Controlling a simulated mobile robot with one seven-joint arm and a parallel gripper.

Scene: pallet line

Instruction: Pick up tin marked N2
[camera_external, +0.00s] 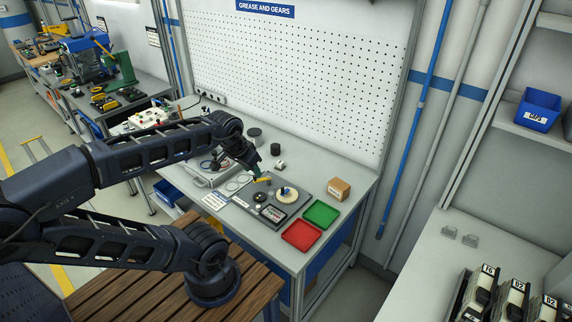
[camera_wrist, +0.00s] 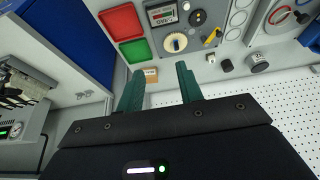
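No marking N2 is legible in either view. A dark round tin-like thing (camera_external: 254,132) stands at the back of the grey bench, and a smaller dark one (camera_external: 275,149) stands to its right. In the wrist view a dark round thing with a pale side (camera_wrist: 259,62) and a small dark one (camera_wrist: 227,65) lie right of my fingers; I cannot tell whether either is the tin. My gripper (camera_wrist: 158,80) is open, with its two teal fingers apart and nothing between them. It also shows above the bench in the external view (camera_external: 257,174), partly hidden by my arm.
A grey assembly board (camera_external: 269,222) with parts lies on the bench. Beside it are a red tray (camera_external: 301,236), a green tray (camera_external: 320,214) and a small cardboard box (camera_external: 339,189). A white pegboard (camera_external: 300,70) rises behind. A case (camera_external: 207,175) lies left of the board.

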